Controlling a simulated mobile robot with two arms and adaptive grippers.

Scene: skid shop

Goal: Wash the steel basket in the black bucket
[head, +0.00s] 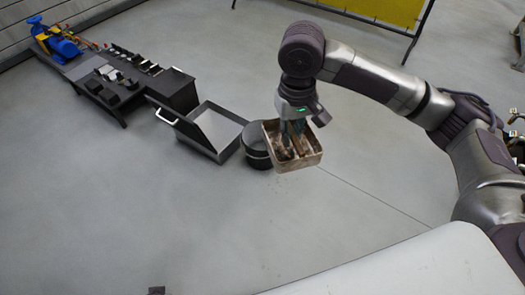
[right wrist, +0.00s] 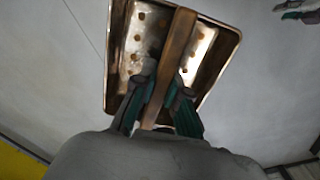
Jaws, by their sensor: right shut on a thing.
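The steel basket (head: 312,158) is a shallow rectangular tray with holes in its floor, brown stains and a bar handle across its middle. My right gripper (head: 293,127) is shut on that handle and holds the basket in the air. The right wrist view shows the fingers (right wrist: 159,105) on either side of the handle, with the basket (right wrist: 213,62) beyond. The black bucket (head: 254,153) stands on the floor, partly hidden behind the basket's left side. Its inside is mostly hidden. A small part with green at the top right of the right wrist view looks like my left gripper (right wrist: 298,12).
An open grey metal bin (head: 212,132) with a raised lid stands left of the bucket. Beyond it is a dark low bench (head: 170,90) with small parts and a blue pump (head: 62,46). A yellow panel (head: 385,10) stands at the back.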

